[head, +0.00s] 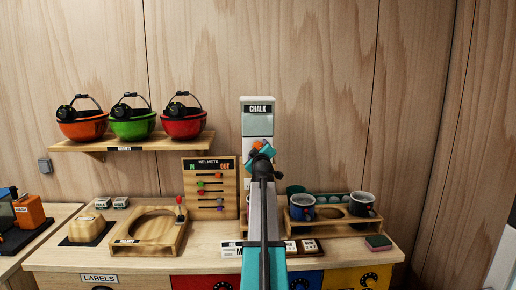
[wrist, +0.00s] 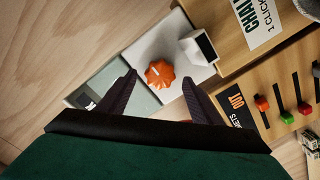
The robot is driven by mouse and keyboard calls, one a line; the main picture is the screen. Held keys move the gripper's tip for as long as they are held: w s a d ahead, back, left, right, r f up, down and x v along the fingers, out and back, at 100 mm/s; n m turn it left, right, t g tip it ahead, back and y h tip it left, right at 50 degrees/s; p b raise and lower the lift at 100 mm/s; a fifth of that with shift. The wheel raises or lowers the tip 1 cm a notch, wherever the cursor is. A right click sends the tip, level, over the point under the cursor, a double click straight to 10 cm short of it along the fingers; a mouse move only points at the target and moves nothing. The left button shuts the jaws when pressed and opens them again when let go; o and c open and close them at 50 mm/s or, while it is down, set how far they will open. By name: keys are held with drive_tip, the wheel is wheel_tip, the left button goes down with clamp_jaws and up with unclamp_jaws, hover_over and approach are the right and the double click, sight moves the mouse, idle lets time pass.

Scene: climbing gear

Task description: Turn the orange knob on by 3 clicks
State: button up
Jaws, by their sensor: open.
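The orange knob (wrist: 159,74) is a scalloped dial with a pale pointer line, on the light face of the chalk dispenser (wrist: 200,62). In the wrist view my gripper (wrist: 159,82) is open, with one dark finger on either side of the knob. The fingers look apart from the knob, with a gap on each side. In the head view the dispenser (head: 257,125) stands upright against the wall with a CHALK label on top. My arm and gripper (head: 261,150) cover its middle, and only a bit of orange shows there.
A helmets board (head: 209,188) with sliders stands just left of the dispenser. A mug rack (head: 335,225) is to its right. A wooden ring stand (head: 148,232) is at the left of the bench. A shelf (head: 130,145) holds three helmets. A white spout (wrist: 198,48) sits close to the knob.

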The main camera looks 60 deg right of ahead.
sight(258, 147)
drive_tip(key=shift+x, duration=1.2)
drive_tip(key=c, duration=1.1)
drive_tip(key=shift+o, duration=0.2)
drive_tip(key=shift+m, duration=0.4)
